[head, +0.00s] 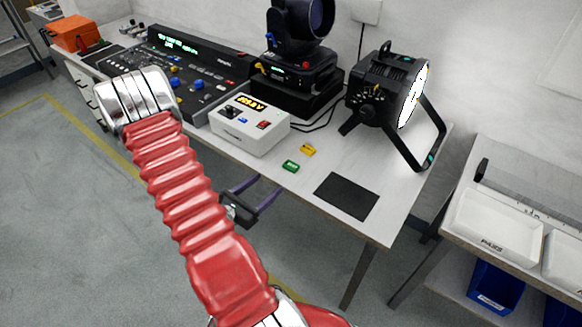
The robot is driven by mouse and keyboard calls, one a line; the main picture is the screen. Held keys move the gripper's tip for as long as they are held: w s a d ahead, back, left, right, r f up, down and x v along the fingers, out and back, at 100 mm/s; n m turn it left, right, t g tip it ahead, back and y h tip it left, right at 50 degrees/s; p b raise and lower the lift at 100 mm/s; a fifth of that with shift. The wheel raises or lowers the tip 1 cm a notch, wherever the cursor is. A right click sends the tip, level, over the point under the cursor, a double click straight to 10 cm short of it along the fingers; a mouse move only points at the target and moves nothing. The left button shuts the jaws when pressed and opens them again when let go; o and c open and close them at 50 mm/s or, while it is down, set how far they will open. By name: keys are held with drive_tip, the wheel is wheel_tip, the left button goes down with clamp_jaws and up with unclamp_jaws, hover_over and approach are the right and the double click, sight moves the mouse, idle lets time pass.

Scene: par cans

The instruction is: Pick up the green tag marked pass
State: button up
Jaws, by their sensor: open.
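The green tag (290,166) lies flat on the white bench (305,185), near its front edge. It is small, and its marking is too small to read. My gripper (267,184) is open and empty at the bench's front edge, a little below and left of the green tag in the picture. Its two thin purple-grey fingers point toward the bench. A clear gap shows between the fingers and the tag.
A yellow tag (307,150) lies just behind the green one. A white meter box (250,125) stands behind left, a black mat (347,196) lies right. A par can (390,90) stands behind. A white tray labelled PASS (495,225) is on the right-hand table.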

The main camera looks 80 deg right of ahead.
approach(289, 167)
drive_tip(key=shift+x, duration=1.95)
drive_tip(key=shift+x, duration=2.6)
drive_tip(key=shift+c, duration=0.3)
drive_tip(key=c, duration=1.1)
